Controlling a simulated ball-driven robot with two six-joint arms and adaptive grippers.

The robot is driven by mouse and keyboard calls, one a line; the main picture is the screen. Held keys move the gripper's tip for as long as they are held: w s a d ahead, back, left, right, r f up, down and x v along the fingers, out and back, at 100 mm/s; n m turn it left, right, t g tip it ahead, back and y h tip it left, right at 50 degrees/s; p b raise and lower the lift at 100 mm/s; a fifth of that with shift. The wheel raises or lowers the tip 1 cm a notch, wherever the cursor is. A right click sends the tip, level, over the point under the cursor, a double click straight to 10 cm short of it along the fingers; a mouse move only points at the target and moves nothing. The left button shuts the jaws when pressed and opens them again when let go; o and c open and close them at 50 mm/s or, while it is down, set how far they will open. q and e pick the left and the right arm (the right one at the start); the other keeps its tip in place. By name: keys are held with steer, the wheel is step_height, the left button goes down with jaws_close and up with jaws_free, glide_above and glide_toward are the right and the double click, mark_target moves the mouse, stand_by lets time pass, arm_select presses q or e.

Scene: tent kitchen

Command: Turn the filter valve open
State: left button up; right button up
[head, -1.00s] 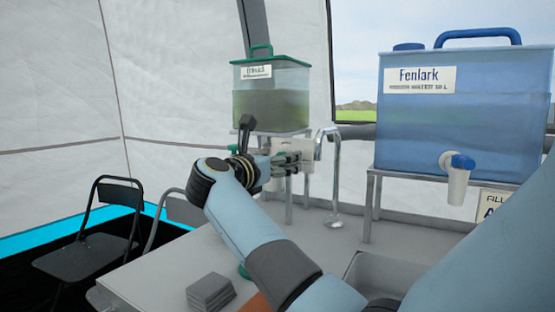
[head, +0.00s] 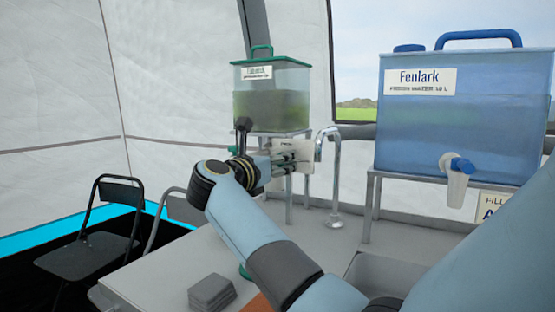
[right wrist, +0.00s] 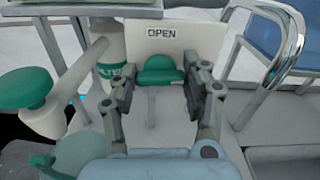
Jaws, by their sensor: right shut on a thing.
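The filter valve has a green handle (right wrist: 158,76) in front of a white plate (right wrist: 180,40) marked OPEN, in the right wrist view. A pale stem hangs below the handle. In the head view the white plate (head: 306,150) shows below the green-lidded tank (head: 271,100), and my gripper mostly hides the valve. My right gripper (right wrist: 163,80) has its fingers on both sides of the green handle and is shut on it. It also shows in the head view (head: 292,158), reaching to the plate. My left gripper is not in view.
A white filter cylinder (right wrist: 112,45) and a green knob (right wrist: 25,88) stand left of the valve. A chrome spout (head: 332,180) is close on the right. A blue water tank (head: 450,120) stands farther right. Grey stacked pieces (head: 212,291) lie on the counter (head: 165,265).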

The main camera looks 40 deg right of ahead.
steer(key=shift+w+n+p, duration=0.15)
steer(key=shift+n+p, duration=7.05)
steer(key=shift+n, duration=1.2)
steer(key=shift+f, duration=0.1)
steer(key=o, duration=1.2)
steer(key=shift+a, duration=0.1)
steer(key=shift+c, duration=0.2)
